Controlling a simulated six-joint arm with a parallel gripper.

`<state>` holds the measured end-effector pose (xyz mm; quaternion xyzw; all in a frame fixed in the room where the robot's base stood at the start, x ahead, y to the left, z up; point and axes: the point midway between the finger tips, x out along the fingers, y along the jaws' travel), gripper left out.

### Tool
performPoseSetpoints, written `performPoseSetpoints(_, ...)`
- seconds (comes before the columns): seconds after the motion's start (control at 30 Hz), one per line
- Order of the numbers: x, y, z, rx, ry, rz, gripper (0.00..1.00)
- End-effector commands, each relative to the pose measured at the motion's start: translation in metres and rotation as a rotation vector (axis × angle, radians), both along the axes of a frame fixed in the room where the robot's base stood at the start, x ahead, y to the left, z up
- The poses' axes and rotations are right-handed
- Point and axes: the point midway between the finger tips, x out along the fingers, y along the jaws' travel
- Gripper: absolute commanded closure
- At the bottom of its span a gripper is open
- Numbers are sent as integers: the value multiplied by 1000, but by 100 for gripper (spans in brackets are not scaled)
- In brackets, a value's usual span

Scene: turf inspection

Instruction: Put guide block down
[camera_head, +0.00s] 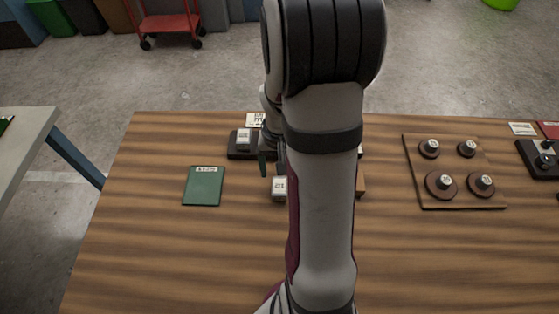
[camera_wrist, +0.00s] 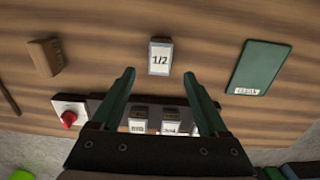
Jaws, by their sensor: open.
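A small grey block with a white label reading 1/2 (camera_wrist: 160,57) lies on the wooden table; I take it to be the guide block. It also shows in the head view (camera_head: 279,189), just left of my arm. My gripper (camera_wrist: 159,75) is open and nothing is between its fingers. In the wrist view the block is just beyond the gap between the fingertips, apart from both. In the head view my gripper (camera_head: 271,164) is partly hidden by my arm, behind the block. A dark holder (camera_head: 237,152) carries labelled blocks (camera_wrist: 138,126), partly hidden by the gripper in the wrist view.
A green plate (camera_head: 203,186) lies to the left on the table (camera_head: 150,240). A brown block (camera_wrist: 44,57) and a red knob on a white base (camera_wrist: 69,117) are nearby. A board with several round pieces (camera_head: 415,150) is at right. The front left is clear.

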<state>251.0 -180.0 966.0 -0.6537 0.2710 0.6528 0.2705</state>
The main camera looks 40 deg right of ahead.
Motion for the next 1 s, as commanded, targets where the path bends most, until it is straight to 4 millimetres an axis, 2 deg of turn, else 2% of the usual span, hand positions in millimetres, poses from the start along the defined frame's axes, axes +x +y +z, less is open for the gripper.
performPoseSetpoints(0.03,1,-1,13,-4,-6,0,23)
performPoseSetpoints(0.13,0,0,30,-1,-3,0,23)
performPoseSetpoints(0.37,0,2,42,0,0,3,23)
performPoseSetpoints(0.43,0,22,55,5,-6,27,23)
performPoseSetpoints(0.47,-2,38,65,11,-10,47,23)
performPoseSetpoints(0.53,-16,89,92,36,-18,107,23)
performPoseSetpoints(0.6,-42,138,112,70,-20,171,23)
performPoseSetpoints(0.7,-85,187,128,119,-15,250,23)
performPoseSetpoints(0.83,-120,213,132,157,-3,301,23)
performPoseSetpoints(1.0,-124,215,132,163,1,303,23)
